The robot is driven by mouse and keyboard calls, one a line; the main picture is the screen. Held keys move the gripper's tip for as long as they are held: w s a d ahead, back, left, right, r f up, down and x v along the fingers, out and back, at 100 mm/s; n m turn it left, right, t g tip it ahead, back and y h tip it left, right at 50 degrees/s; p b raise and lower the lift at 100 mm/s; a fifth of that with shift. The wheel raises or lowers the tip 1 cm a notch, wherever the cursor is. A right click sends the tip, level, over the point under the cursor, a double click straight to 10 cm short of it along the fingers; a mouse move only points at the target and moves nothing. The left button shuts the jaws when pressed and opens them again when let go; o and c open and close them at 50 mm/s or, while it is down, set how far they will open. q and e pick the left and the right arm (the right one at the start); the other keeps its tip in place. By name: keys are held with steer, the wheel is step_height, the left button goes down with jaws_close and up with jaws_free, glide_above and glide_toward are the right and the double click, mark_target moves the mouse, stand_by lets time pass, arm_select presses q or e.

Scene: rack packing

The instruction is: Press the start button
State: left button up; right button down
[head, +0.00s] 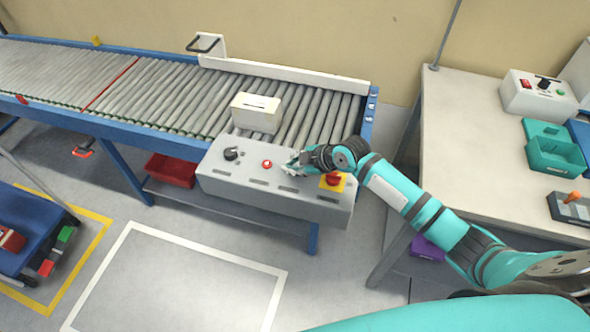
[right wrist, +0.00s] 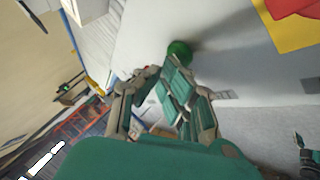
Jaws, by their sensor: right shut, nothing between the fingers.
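The grey control panel (head: 275,188) is fixed at the front of the roller conveyor. In the right wrist view, a round green button (right wrist: 180,52) stands on the pale panel face, just beyond my right gripper (right wrist: 166,75). My right gripper (head: 292,167) is shut and empty over the panel in the head view, between a red button (head: 267,164) and a red mushroom button (head: 334,179) on a yellow plate. It hides the green button there. I cannot tell whether the fingertips touch the green button. My left gripper is not in view.
A black knob (head: 231,154) is at the panel's left. A white box (head: 257,112) sits on the rollers (head: 185,97) behind the panel. A table (head: 470,140) with a teal bin (head: 555,153) and a second control box (head: 538,95) stands at the right.

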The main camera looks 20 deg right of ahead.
steer(key=shift+f, duration=0.35)
stand_by(0.5)
steer(key=shift+r+p, duration=0.45)
steer(key=shift+r, duration=0.4)
step_height(320, 180, up, 5)
steer(key=p, duration=0.4)
